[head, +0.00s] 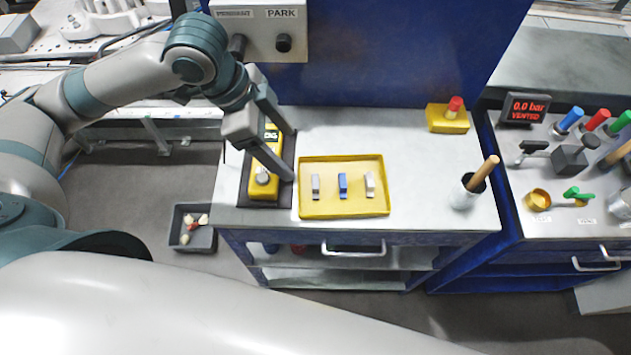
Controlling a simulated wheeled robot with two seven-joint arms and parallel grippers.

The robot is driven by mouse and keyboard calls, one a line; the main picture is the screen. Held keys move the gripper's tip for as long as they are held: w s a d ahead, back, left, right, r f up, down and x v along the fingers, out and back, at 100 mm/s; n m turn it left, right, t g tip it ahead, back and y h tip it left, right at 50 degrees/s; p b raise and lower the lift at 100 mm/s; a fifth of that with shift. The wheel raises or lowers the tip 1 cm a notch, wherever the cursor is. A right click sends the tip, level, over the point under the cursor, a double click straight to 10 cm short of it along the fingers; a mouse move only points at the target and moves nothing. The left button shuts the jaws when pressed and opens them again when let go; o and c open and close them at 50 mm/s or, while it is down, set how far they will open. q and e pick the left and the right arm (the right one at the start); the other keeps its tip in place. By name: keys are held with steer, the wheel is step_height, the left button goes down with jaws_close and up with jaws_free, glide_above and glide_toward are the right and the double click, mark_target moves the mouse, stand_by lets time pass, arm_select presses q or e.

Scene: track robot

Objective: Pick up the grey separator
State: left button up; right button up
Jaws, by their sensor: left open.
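The grey separator (315,187) is a small upright piece at the left in a shallow yellow tray (345,210) on the grey bench. A blue separator (342,185) stands in the middle of the tray, and a pale, whitish one (369,185) to its right. My left gripper (291,155) is open and empty. Its fingers reach over the yellow meter, with their tips left of the tray's left edge, above bench height and apart from the separators. My right gripper is not in view.
A yellow meter (264,181) on a dark mat lies under my left gripper. A yellow box with a red button (449,121) and a white cup with a wooden handle (467,192) stand to the right. A grey bin (192,236) is on the floor. The bench behind the tray is clear.

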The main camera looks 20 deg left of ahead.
arm_select(q)
steer(key=p, duration=0.1)
glide_above(313, 181)
steer(key=a, duration=0.2)
steer(key=f, duration=0.8)
steer(key=shift+s+f, duration=0.1)
steer(key=shift+s, duration=0.15)
steer(key=shift+p, duration=0.3)
steer(key=shift+d+f+p, duration=0.25)
steer(key=shift+f+p, duration=0.15)
steer(key=shift+f, duration=0.15)
steer(key=p+x, duration=0.1)
steer(key=x, duration=0.2)
steer(key=shift+d+f, duration=0.1)
steer(key=shift+f, duration=0.35)
steer(key=c, duration=1.1)
